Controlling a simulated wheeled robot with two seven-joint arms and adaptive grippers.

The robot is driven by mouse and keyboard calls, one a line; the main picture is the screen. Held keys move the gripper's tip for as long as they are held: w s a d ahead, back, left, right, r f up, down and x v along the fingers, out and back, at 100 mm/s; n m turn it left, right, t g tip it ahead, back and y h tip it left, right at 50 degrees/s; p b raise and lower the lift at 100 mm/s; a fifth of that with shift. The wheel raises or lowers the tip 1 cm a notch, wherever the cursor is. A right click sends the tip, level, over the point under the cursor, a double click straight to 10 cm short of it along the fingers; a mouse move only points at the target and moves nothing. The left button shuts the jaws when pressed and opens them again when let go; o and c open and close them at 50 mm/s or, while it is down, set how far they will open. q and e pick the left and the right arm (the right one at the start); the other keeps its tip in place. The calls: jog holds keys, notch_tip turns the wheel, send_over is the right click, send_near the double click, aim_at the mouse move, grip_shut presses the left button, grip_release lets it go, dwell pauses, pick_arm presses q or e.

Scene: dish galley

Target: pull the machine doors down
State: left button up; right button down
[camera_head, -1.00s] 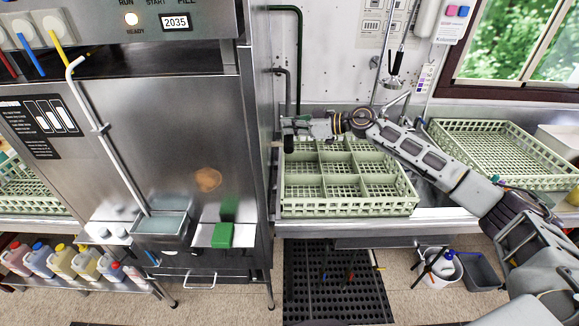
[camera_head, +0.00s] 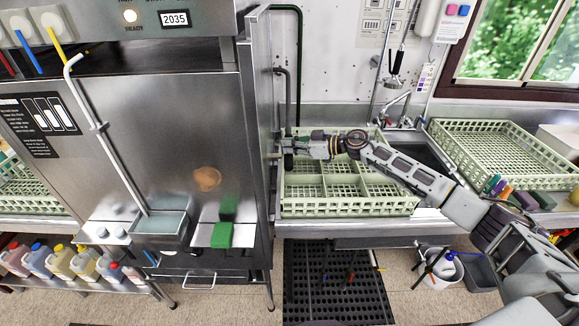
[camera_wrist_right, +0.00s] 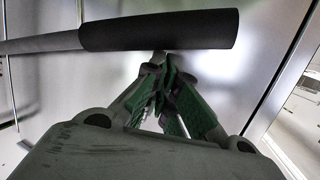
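The steel dish machine (camera_head: 170,110) fills the left half of the head view. A pale bent bar (camera_head: 104,135) slants down its front. Which panels are the doors, and how far up they stand, I cannot tell. My right gripper (camera_head: 279,152) is at the machine's right side, its tips partly hard to make out. In the right wrist view, a grey bar with a black sleeve (camera_wrist_right: 165,30) runs across the top. My right gripper (camera_wrist_right: 162,62) has its green-padded fingers drawn together just under the sleeve. Nothing shows between them; contact is unclear. My left gripper is out of view.
A green divided rack (camera_head: 345,208) sits on the counter under my right arm. Another rack (camera_head: 505,155) stands at the right by the window. A spray tap (camera_head: 394,82) hangs behind the sink. Several bottles (camera_head: 60,262) stand on the low shelf at the left.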

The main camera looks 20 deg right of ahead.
jog(key=shift+w+d+f+b, duration=0.1)
jog(key=shift+w+f+b, duration=0.2)
jog(key=shift+f, duration=0.55)
jog(key=shift+w+d+f+b, duration=0.15)
jog(key=shift+w+f, duration=0.1)
jog(key=shift+f, duration=0.65)
jog(key=shift+w+f+b, duration=0.25)
jog(key=shift+w+f, duration=0.05)
jog(key=shift+f, duration=0.55)
jog(key=shift+r+p, duration=1.4)
jog(key=shift+p, duration=0.3)
jog(key=shift+f+p+v, duration=0.3)
jog(key=shift+p+v, duration=0.55)
jog(key=shift+v, duration=0.4)
send_near(290, 155)
jog(key=shift+w+d+r+p, duration=0.2)
jog(key=shift+w+r, duration=0.1)
jog(key=shift+w, duration=0.2)
jog(key=shift+w+d+r+p, duration=0.1)
jog(key=shift+w+r+p, duration=0.15)
jog(key=shift+w, duration=0.3)
jog(key=shift+a, duration=0.1)
